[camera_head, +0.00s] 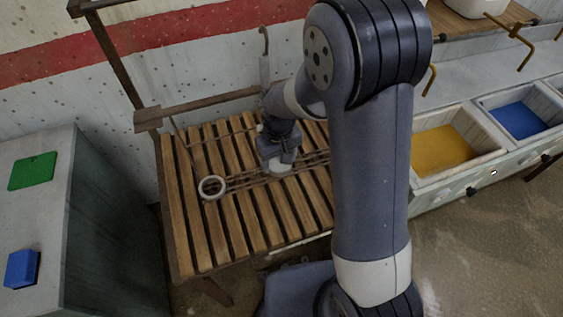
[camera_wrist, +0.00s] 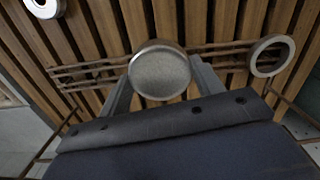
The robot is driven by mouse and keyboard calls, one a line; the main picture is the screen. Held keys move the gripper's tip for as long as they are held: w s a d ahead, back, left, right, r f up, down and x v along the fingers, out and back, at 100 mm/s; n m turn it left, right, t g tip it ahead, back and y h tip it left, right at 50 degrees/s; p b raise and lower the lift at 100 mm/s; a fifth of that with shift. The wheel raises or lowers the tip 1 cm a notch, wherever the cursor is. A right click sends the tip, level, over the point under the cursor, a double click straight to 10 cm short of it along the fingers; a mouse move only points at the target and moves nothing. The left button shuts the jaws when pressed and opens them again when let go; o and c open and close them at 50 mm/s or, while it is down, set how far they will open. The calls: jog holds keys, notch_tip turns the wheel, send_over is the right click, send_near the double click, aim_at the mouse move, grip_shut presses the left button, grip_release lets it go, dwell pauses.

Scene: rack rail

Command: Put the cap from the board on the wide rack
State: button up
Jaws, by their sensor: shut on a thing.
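My gripper (camera_head: 280,155) is shut on a pale round cap (camera_head: 280,169), low over the slatted wooden bench (camera_head: 205,240). In the wrist view the cap (camera_wrist: 160,72) is a grey disc with a metallic rim between the two fingers (camera_wrist: 160,88). Thin brown rails, a rack (camera_wrist: 95,73), run across the slats on both sides of the cap. The cap hides the rails behind it. I cannot tell whether it touches them. A white ring (camera_head: 212,187) lies at the rails' left end; a ring also shows at right in the wrist view (camera_wrist: 270,56).
A grey cabinet (camera_head: 110,220) with a green patch (camera_head: 33,171) and a blue block (camera_head: 22,268) stands at left. A yellow-bottomed bin (camera_head: 442,150) and a blue-bottomed bin (camera_head: 518,117) are at right. A brown post and crossbar (camera_head: 200,105) stand behind the bench.

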jog(key=shift+w+a+f, duration=0.15)
jog(key=shift+w, duration=0.5)
jog(key=shift+w+a+f+b, duration=0.2)
jog(key=shift+w+f+b, duration=0.15)
jog(key=shift+w+f, duration=0.3)
jog(key=shift+w+a+f+b, duration=0.2)
jog(key=shift+w+f+b, duration=0.15)
jog(key=shift+w+f, duration=0.3)
jog(key=shift+f+b, duration=0.7)
jog(key=shift+f, duration=0.1)
jog(key=shift+f+b, duration=1.25)
jog(key=shift+f, duration=0.25)
jog(key=o, duration=1.1)
jog(key=shift+r, duration=0.1)
